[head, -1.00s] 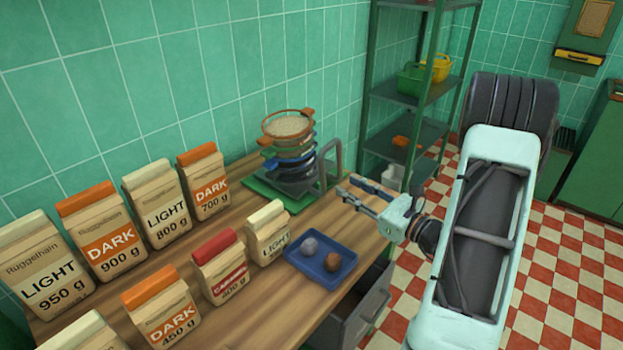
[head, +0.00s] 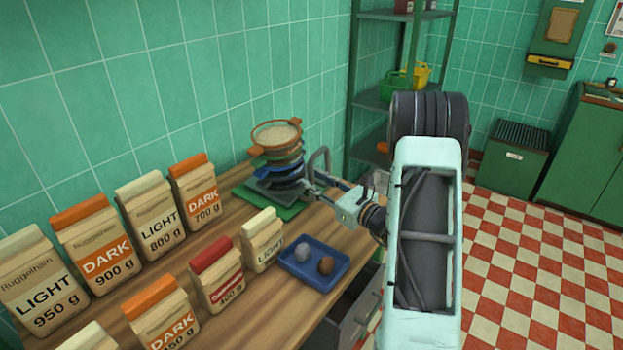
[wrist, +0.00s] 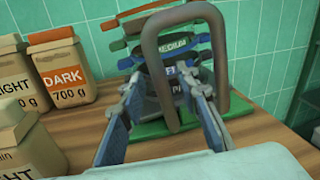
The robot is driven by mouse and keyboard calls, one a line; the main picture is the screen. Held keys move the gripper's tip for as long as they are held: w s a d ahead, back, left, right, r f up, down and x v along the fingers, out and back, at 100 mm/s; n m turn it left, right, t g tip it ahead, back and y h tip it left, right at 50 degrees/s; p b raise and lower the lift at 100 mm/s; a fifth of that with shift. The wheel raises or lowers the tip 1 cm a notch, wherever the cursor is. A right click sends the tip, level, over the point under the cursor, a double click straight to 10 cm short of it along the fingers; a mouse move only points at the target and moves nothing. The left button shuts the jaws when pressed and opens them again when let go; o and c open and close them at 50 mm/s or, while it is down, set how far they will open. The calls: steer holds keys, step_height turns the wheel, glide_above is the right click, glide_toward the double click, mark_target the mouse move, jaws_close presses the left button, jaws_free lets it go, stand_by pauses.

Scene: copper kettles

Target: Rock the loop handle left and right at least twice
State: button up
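The loop handle is a grey-brown inverted U that stands up in front of the sieve stack in the wrist view (wrist: 180,18); it also shows in the head view (head: 320,156). It rises from a dark base on a green board (wrist: 150,129). My gripper (wrist: 163,78) is open, with blue-padded fingers. In the wrist view the loop's left leg lies between the two fingers and the right leg is just right of the right finger. I cannot tell whether either finger touches the loop. The stacked sieves (head: 276,134) stand behind it, the top one filled with grain.
Several paper bags (head: 104,249) stand on the wooden table to the left. A blue tray (head: 300,278) with two balls is near the table's right edge. A green shelf rack (head: 395,97) stands behind, and checkered floor is open on the right.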

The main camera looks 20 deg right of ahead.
steer(key=shift+x, duration=0.9)
steer(key=shift+c, duration=0.2)
jaws_close()
